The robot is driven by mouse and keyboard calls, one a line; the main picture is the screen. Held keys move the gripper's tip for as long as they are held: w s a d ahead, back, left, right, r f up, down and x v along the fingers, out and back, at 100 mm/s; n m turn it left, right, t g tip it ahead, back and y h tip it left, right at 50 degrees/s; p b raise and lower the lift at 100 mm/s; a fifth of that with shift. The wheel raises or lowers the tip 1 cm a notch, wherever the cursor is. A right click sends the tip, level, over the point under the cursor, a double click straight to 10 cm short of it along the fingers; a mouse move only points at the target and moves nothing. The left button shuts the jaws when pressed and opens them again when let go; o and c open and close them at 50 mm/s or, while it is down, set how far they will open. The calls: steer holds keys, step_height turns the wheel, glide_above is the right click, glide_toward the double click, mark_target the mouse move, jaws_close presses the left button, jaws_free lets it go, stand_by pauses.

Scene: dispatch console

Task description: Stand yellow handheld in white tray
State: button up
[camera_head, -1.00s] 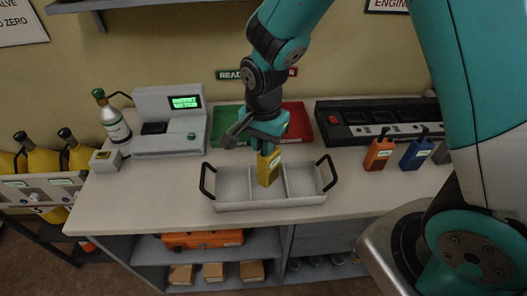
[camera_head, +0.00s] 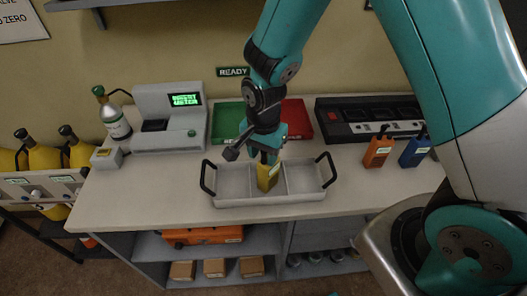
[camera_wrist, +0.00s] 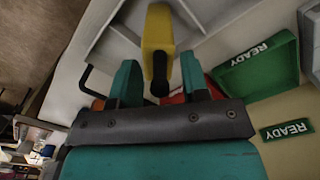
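The yellow handheld (camera_head: 267,178) stands roughly upright in the middle compartment of the white tray (camera_head: 235,202). Its black antenna points up toward my gripper. My gripper (camera_head: 265,152) is just above it. In the wrist view, the teal fingers of my gripper (camera_wrist: 158,68) are spread, with visible gaps on both sides of the yellow handheld (camera_wrist: 157,30). The fingers are at the antenna end and do not appear to touch the body. The handheld's base is partly hidden by the tray's front wall.
The tray's dark handles rise at both ends. Orange (camera_head: 378,150) and blue (camera_head: 415,152) handhelds stand to the right. Green (camera_head: 229,120) and red (camera_head: 297,118) trays lie behind. A grey console machine (camera_head: 170,120) and a bottle (camera_head: 113,118) stand left. The counter's front left is clear.

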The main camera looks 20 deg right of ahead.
step_height(320, 180, up, 12)
steer(key=b, duration=0.3)
steer(key=s+a+r+n+y, duration=0.1)
steer(key=s+r+n, duration=0.3)
steer(key=s+n, duration=0.4)
steer(key=s+a+r+n+y, duration=0.2)
steer(key=s+r+n+y, duration=0.1)
steer(key=s+n, duration=0.6)
steer(key=shift+s+r+n, duration=0.3)
steer(key=shift+s+r, duration=0.05)
steer(key=shift+s, duration=0.15)
